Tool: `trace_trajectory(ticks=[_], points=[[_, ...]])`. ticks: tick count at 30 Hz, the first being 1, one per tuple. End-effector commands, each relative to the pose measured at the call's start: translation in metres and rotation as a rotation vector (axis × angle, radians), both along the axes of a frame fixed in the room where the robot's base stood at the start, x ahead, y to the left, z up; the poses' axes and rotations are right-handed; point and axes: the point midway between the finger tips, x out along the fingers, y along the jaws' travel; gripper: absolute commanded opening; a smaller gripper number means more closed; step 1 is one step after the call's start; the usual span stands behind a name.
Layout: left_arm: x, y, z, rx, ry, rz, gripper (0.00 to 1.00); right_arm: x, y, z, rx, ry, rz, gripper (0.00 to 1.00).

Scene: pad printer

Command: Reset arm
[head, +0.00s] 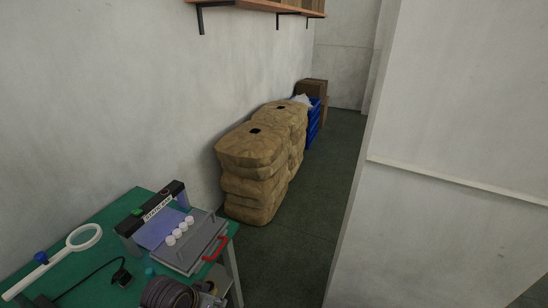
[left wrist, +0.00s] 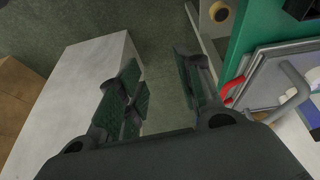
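My left gripper (left wrist: 158,72) shows in the left wrist view with its two dark fingers spread apart. Nothing is between them but floor further down. It hangs beside the green table (left wrist: 246,35), whose edge and red handle (left wrist: 232,88) lie to its right. In the head view a dark ribbed shape at the bottom edge partly covers the table's front; I cannot tell whether it is part of my arm. My right gripper is in neither view.
On the table (head: 98,228) are a static bar unit (head: 152,208), a hinged grey tray (head: 195,255) with several white caps (head: 180,231), and a white ring magnifier (head: 84,237). Tan sacks (head: 252,160) stand behind. A white partition (head: 440,180) bounds the floor aisle (head: 325,165).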

Motion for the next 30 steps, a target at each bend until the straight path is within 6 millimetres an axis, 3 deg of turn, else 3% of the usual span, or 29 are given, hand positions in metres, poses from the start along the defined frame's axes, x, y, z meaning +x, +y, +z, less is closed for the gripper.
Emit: trace_trajectory(ticks=[6, 22, 30], points=[[-0.026, 0.017, 0.001, 0.039, 0.02, 0.071, 0.35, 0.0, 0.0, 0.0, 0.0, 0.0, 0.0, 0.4], [-0.06, 0.046, 0.005, 0.105, 0.055, 0.168, 0.35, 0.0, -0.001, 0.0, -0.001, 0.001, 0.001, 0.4], [-0.055, 0.046, -0.02, 0.109, 0.064, 0.168, 0.35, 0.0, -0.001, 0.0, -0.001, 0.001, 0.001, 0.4]])
